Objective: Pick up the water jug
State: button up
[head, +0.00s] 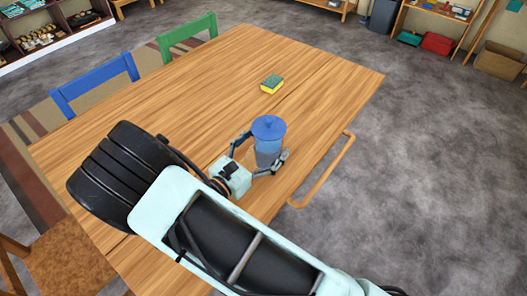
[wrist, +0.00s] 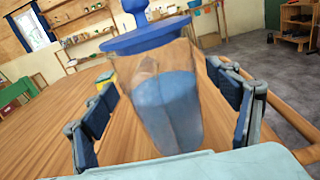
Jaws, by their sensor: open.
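The water jug (head: 268,143) is a clear vessel with a blue lid and blue water inside. It stands upright on the wooden table (head: 165,103), near the edge on the right. My gripper (head: 262,159) is open around the jug, one finger on each side of it. In the wrist view the jug (wrist: 165,95) fills the middle between the two fingers, with a gap visible on both sides. The jug's base is partly hidden behind my gripper's body in the wrist view.
A yellow and green sponge (head: 271,84) lies on the table beyond the jug. A blue chair (head: 95,83) and a green chair (head: 187,37) stand along the far left side. Another chair (head: 317,176) is at the right edge. The tabletop around the jug is mostly clear.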

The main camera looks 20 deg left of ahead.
jog(key=c, duration=1.7)
jog(key=shift+c, duration=0.5)
jog(key=shift+r, duration=0.15)
